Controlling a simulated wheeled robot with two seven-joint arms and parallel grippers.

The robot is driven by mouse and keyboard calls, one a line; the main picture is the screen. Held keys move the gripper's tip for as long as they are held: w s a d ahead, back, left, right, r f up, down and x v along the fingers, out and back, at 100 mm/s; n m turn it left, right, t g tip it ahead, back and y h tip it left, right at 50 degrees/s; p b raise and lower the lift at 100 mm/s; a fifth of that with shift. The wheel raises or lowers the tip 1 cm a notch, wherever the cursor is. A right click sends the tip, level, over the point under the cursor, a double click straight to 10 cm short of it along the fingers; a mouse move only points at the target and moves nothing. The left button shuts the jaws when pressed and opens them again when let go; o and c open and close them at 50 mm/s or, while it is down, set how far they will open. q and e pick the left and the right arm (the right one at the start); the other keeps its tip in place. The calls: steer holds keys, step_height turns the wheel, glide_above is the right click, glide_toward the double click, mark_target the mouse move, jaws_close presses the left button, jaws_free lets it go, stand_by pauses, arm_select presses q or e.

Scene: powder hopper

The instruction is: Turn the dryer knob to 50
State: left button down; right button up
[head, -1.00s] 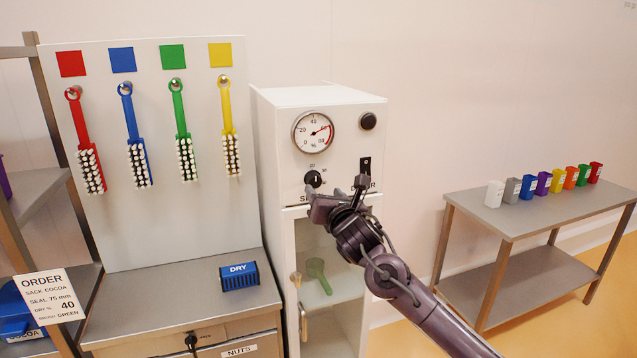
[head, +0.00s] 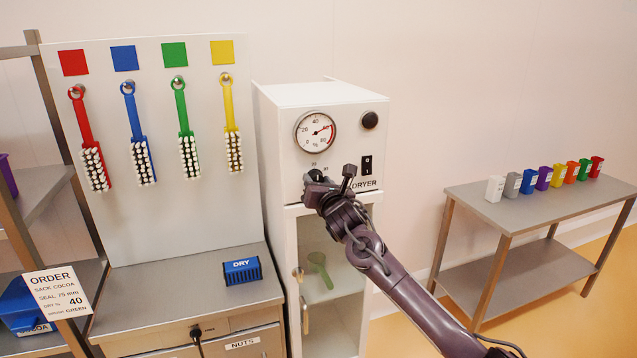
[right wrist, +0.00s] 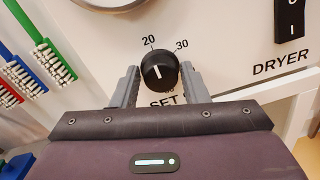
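The dryer (head: 345,110) is a white cabinet with a round dial gauge (head: 315,131) and a black switch (head: 367,165) on its front. Its small black knob (right wrist: 158,70) has a white pointer line directed up and slightly left, near the 20 mark; 30 is printed to the right. The knob also shows partly in the head view (head: 315,174). My right gripper (right wrist: 159,72) is open, one finger on each side of the knob, with a narrow gap at each side. The lettering under the knob is partly hidden. My left gripper is out of view.
An order card (head: 57,291) at left reads dry % 40. Brushes hang on a white board (head: 205,215) left of the dryer. A blue DRY block (head: 242,271) lies on the counter. A side table (head: 540,205) at right holds several coloured cups.

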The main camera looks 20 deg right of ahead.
steer(key=c, duration=0.6)
steer(key=shift+f+m, duration=0.1)
steer(key=shift+m, duration=0.3)
steer(key=shift+f+m+y+b, duration=0.1)
steer(key=shift+m+y+b, duration=0.45)
steer(key=shift+m, duration=8)
steer(key=shift+f+m+y+b, duration=0.1)
steer(key=shift+m+b, duration=0.8)
steer(key=shift+m, duration=7.65)
